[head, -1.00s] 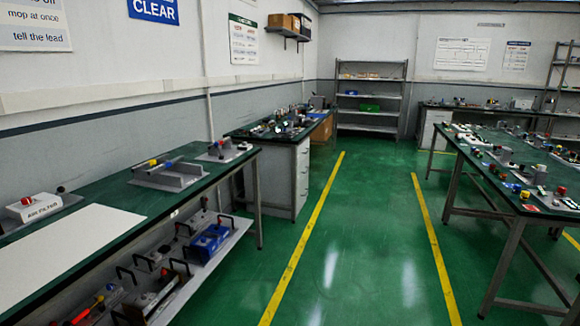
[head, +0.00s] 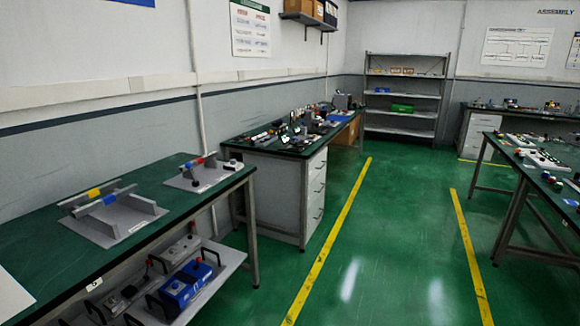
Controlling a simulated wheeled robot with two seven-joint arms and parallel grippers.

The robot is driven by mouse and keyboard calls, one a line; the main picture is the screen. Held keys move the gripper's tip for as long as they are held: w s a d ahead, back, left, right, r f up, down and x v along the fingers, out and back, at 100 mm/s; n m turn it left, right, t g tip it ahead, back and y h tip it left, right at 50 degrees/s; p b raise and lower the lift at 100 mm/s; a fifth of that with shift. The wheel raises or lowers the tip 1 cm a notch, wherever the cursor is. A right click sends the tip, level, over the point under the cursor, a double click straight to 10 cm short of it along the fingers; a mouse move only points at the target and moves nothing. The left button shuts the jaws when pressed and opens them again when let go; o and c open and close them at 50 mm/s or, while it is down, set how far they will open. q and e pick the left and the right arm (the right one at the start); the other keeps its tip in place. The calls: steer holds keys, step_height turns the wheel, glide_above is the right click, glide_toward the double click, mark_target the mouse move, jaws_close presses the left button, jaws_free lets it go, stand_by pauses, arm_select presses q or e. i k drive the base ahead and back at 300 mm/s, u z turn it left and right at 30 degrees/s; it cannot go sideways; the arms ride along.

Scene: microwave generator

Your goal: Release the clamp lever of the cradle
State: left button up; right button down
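A grey cradle-like fixture (head: 115,218) sits on the green-topped bench at the left, on a light base plate. It has upright side plates and a bar with a yellow part (head: 94,193) and a blue part (head: 110,199) at its back. A smaller grey fixture (head: 203,177) with a red and blue part stands farther along the same bench. I cannot tell at this size which part is a clamp lever, or its position. Neither of my grippers is in view.
The left bench (head: 60,259) has a lower shelf with a blue box (head: 186,286) and grey boxes. A cluttered bench with drawers (head: 312,190) stands beyond it. Green floor (head: 385,235) between yellow lines is clear. Another bench (head: 530,175) stands at the right.

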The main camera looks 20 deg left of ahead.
mark_target(187, 166)
steer(key=i, duration=3.35)
steer(key=u, duration=4.1)
